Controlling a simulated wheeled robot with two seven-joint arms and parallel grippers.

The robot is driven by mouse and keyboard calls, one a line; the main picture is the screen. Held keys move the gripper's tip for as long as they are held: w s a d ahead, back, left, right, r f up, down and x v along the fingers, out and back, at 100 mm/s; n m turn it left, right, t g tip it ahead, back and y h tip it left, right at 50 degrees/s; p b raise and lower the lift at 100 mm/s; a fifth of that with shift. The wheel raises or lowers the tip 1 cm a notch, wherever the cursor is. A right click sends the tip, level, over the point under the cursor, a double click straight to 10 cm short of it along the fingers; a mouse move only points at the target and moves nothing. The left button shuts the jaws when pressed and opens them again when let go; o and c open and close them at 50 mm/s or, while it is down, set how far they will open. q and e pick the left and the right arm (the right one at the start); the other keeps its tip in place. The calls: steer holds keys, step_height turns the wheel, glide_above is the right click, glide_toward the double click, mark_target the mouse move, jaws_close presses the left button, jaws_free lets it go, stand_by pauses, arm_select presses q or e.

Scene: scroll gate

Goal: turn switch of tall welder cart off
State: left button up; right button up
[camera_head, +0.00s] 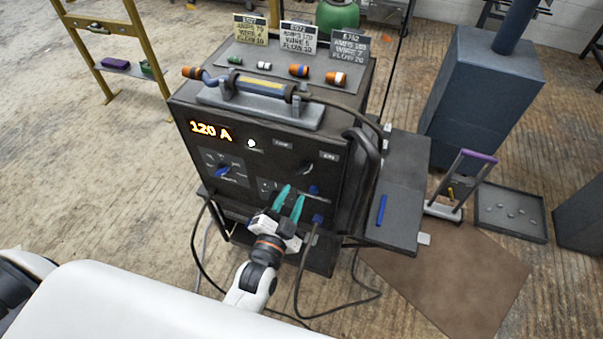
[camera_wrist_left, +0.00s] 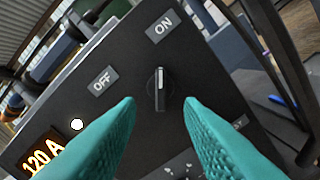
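The tall welder cart (camera_head: 255,170) stands in front of me with its dark front panel towards me. Its display (camera_head: 211,131) is lit and reads 120 A. The black rotary switch (camera_wrist_left: 159,88) is on the panel, with an ON label (camera_wrist_left: 162,26) and an OFF label (camera_wrist_left: 102,80) beside it. The knob's white pointer line points towards ON. My left gripper (camera_head: 291,193) is open and empty, with teal fingers towards the panel. In the left wrist view its fingertips (camera_wrist_left: 161,102) straddle the view of the knob, apart from it. My right gripper is not in view.
A torch (camera_head: 250,90) and several coloured pieces lie on the cart top, with three label cards (camera_head: 303,37) behind. A side shelf (camera_head: 398,208) juts out at the right. Cables (camera_head: 302,280) hang below the panel near my left arm. A blue-grey cabinet (camera_head: 484,95) stands behind right.

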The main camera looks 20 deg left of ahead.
mark_target(303, 174)
arm_select(q)
steer(key=w, duration=0.7)
steer(key=shift+w+d+p, duration=0.15)
steer(key=shift+w+p, duration=0.15)
jaws_close()
